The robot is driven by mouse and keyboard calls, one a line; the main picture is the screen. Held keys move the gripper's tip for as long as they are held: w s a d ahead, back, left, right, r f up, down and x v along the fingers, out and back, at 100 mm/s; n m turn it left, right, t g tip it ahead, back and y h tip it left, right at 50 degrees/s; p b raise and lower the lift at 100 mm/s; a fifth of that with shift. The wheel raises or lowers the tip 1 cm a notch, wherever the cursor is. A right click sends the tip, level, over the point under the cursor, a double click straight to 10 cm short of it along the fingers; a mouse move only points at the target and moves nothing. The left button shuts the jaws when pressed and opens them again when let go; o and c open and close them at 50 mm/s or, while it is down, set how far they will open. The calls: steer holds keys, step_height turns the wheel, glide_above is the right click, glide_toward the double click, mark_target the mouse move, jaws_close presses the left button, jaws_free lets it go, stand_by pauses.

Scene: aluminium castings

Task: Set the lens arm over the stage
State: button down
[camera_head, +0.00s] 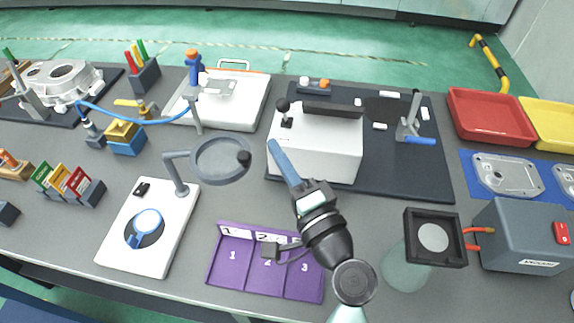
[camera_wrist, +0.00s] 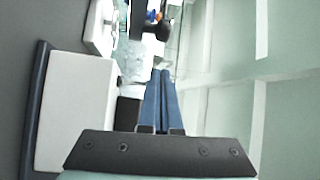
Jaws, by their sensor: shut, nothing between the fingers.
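The lens arm (camera_head: 174,155) is grey, with a round ring lens (camera_head: 220,174) and a black knob (camera_head: 243,157) at the ring's far right. It stands on a post at the back right of a white base (camera_head: 117,252). The ring reaches out to the right, off the base and away from the stage.
A white box (camera_head: 340,160) with a black lever stands on a dark mat right behind my gripper. A purple numbered tray (camera_head: 229,278) lies at the front. A blue hose and clamp (camera_head: 194,70) stand behind the ring. Bare grey table lies between base and tray.

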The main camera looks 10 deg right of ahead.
steer(key=a, duration=0.1)
steer(key=a+p, duration=0.1)
steer(key=a, duration=0.1)
steer(key=shift+w+a+f, duration=0.1)
steer(key=shift+w+a, duration=0.15)
steer(key=shift+w, duration=0.05)
stand_by(0.3)
steer(key=shift+s, duration=0.1)
